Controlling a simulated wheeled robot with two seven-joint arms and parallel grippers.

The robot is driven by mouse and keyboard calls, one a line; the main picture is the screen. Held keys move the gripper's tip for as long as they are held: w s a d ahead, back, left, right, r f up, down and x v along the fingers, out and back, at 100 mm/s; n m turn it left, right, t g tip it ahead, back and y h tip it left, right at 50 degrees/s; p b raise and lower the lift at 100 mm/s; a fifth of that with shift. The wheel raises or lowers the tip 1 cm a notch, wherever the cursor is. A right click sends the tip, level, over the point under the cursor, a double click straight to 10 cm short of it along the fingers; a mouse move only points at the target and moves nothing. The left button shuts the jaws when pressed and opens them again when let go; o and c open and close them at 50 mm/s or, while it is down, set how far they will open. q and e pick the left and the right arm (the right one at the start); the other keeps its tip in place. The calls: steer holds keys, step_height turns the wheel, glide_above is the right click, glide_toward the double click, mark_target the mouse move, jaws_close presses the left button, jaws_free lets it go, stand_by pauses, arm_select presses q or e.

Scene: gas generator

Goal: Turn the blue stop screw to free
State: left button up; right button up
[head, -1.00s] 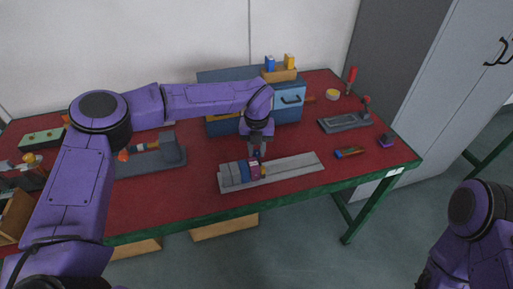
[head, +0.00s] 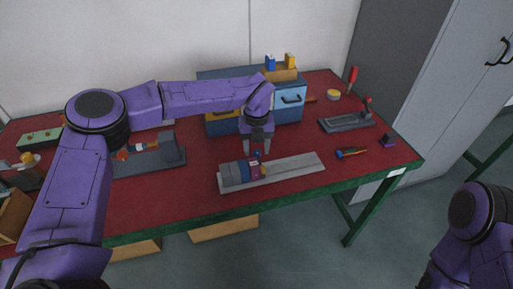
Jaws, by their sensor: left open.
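A grey rail fixture (head: 295,168) lies near the front middle of the red bench. A block assembly in grey, blue and magenta (head: 241,172) sits on its left end. A small dark blue knob (head: 257,154), which looks like the stop screw, stands on top of the assembly; its turned position is too small to read. My left gripper (head: 257,150) points down just above and behind the assembly, its two fingers apart and open. I cannot tell whether the fingers touch the knob. My right arm shows at the lower right, but its gripper is out of view.
A blue drawer cabinet (head: 290,100) stands behind my left gripper. A grey fixture (head: 165,158) lies to the left and a grey tray (head: 345,122) to the right. A screwdriver-like tool (head: 351,152) lies right of the rail. The front-right bench surface is clear.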

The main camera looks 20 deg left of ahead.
mark_target(256, 151)
arm_select(q)
step_height(256, 151, up, 10)
steer(key=b, duration=0.1)
steer(key=shift+f, duration=0.1)
stand_by(0.3)
